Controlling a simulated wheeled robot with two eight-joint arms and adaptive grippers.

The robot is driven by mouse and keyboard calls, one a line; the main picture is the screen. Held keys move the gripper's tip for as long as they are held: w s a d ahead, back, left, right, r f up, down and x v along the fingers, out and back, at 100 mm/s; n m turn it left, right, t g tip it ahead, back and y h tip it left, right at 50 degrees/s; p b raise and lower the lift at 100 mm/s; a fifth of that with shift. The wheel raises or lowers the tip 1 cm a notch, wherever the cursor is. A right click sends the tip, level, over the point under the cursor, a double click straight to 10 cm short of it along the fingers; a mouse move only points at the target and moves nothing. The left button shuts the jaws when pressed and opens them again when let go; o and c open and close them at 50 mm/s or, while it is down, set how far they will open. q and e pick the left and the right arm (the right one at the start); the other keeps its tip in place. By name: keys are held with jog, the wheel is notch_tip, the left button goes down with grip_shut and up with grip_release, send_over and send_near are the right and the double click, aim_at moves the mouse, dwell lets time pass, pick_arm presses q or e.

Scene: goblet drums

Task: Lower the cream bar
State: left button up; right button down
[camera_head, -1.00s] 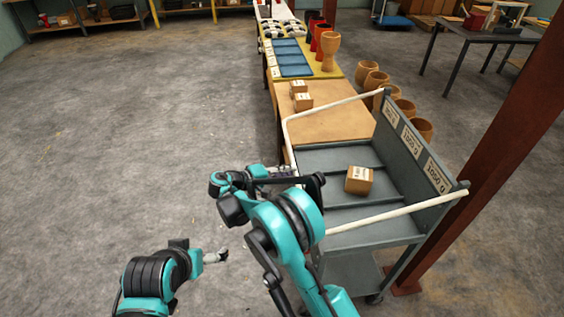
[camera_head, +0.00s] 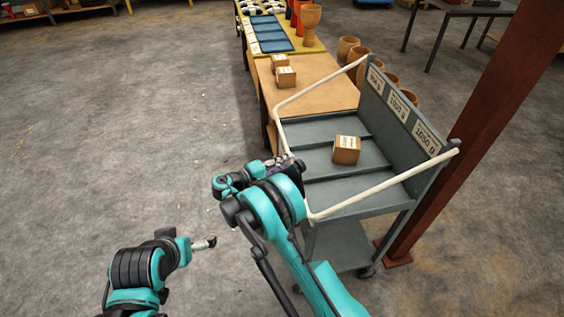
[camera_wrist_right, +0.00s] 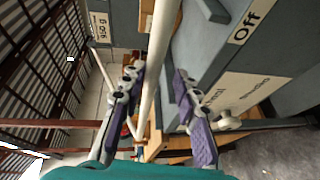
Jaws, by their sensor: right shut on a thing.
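The cream bar (camera_head: 390,183) is a U-shaped rail on the grey cart (camera_head: 318,133). Its two side arms slope down from the top of the cart's back panel to the near side. My right gripper (camera_head: 292,163) is at the bar's front run. In the right wrist view, the bar (camera_wrist_right: 153,75) passes between the purple-padded fingers of my right gripper (camera_wrist_right: 157,90), which is shut on it. My arm hides part of the front run in the head view. My left gripper (camera_head: 212,242) is off to the left above the floor, too small to read its jaws.
A cardboard box (camera_head: 346,150) sits on the cart's tray. A wooden table (camera_head: 318,92) with small boxes (camera_head: 285,77) stands behind the cart. A brown post (camera_head: 470,130) rises right of the cart. The left floor is clear.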

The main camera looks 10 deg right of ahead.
jog(key=c, duration=1.5)
grip_release()
jog(key=shift+s+d+f, duration=0.1)
jog(key=shift+d+f, duration=0.1)
jog(key=shift+f, duration=0.55)
jog(key=shift+d, duration=0.1)
jog(key=shift+a, duration=0.2)
jog(key=v, duration=0.7)
jog(key=shift+r, duration=0.25)
